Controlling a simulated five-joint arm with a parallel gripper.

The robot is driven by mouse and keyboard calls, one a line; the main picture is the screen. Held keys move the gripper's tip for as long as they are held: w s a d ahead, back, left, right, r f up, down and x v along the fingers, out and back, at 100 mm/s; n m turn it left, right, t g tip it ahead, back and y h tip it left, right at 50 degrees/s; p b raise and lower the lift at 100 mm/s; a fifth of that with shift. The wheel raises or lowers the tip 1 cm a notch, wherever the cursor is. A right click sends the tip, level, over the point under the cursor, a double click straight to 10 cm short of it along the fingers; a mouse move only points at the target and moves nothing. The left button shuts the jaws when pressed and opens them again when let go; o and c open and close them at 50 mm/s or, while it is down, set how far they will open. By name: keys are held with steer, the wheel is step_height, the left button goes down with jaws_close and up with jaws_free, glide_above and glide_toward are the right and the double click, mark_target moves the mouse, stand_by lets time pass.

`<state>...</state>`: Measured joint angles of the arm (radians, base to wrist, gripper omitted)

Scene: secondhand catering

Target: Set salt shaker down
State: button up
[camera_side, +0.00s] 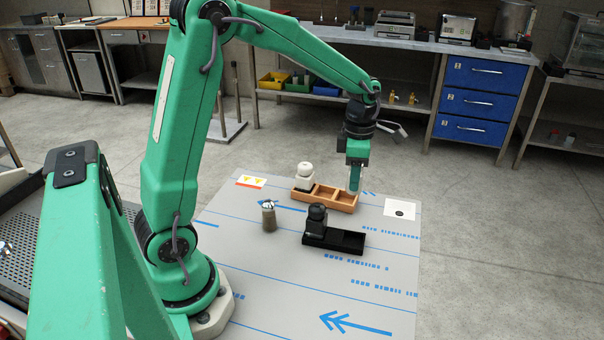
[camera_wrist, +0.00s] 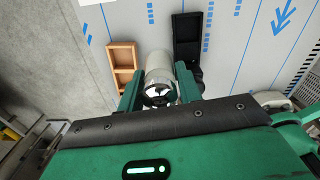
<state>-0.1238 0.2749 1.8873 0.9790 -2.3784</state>
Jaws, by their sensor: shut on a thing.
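My gripper (camera_side: 354,182) is shut on the salt shaker. In the wrist view the shaker (camera_wrist: 158,68) is a pale cylinder with a shiny metal top, held between both green fingers (camera_wrist: 159,92). In the side view the fingers mostly hide it, at the right end of the wooden caddy (camera_side: 326,201). I cannot tell whether it touches the caddy. The caddy also shows in the wrist view (camera_wrist: 111,62). A white lidded pot (camera_side: 305,177) stands in its left compartment; the other visible compartments look empty.
A metal-topped shaker with a brownish body (camera_side: 269,217) stands on the mat. A black caddy (camera_side: 350,241) holds a black pot (camera_side: 317,219) at its left. A white card with a black dot (camera_side: 402,209) and an orange-marked card (camera_side: 250,182) lie flat. The mat's front is clear.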

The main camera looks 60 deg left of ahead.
steer(key=shift+w+d, duration=0.3)
steer(key=shift+d, duration=0.5)
steer(key=shift+w+d, duration=0.25)
steer(key=shift+d, duration=0.5)
steer(key=w+a+f, duration=0.1)
steer(key=a+f, duration=0.1)
steer(key=a, duration=0.1)
steer(key=w+a+f, duration=0.1)
steer(key=a+f, duration=0.1)
steer(key=a, duration=0.2)
steer(key=w+a+f, duration=0.1)
steer(key=a+f, duration=0.2)
steer(key=a, duration=0.1)
steer(key=shift+a, duration=0.2)
steer(key=shift+f, duration=1.95)
steer(key=shift+f, duration=0.1)
steer(key=o, duration=1)
steer(key=shift+o, duration=0.2)
step_height(320, 180, up, 12)
